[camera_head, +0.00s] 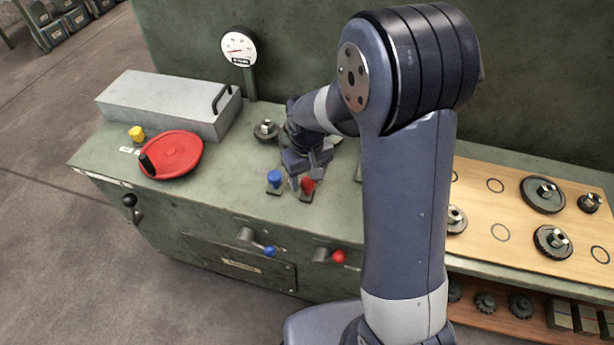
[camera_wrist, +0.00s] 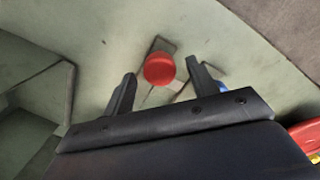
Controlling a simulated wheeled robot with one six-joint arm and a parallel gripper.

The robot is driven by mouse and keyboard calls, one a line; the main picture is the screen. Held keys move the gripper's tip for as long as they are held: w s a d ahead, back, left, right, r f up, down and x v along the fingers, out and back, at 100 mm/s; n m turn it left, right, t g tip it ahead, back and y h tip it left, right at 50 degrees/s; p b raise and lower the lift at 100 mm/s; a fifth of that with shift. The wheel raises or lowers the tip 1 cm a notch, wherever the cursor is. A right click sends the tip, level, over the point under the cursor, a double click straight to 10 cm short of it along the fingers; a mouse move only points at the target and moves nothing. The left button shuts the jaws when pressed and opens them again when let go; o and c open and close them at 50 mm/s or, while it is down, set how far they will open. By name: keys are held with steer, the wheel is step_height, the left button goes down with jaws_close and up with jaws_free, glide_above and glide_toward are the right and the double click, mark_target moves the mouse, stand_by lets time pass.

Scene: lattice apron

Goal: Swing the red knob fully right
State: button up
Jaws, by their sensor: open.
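A red knob (camera_head: 308,184) stands on a small plate on the green bench top, just right of a blue knob (camera_head: 274,177). My gripper (camera_head: 302,178) is open right at the red knob, pointing down. In the wrist view the red knob (camera_wrist: 159,69) appears between the two spread fingers (camera_wrist: 163,88), with a visible gap on each side. I cannot tell how far below the fingertips it is. A slot shows beside the red knob. The blue knob (camera_wrist: 222,87) is mostly hidden behind one finger. A second red knob (camera_head: 338,256) sits on a front-panel lever.
A red disc (camera_head: 172,155) with a black handle and a yellow knob (camera_head: 136,133) are at left, before a grey box (camera_head: 165,102). A gauge (camera_head: 240,46) stands behind. A blue-tipped lever (camera_head: 268,251) is on the front. A wooden board (camera_head: 480,230) with gears is at right.

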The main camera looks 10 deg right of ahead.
steer(key=shift+s+f, duration=0.1)
steer(key=shift+f, duration=0.15)
steer(key=shift+c, duration=0.6)
jaws_close()
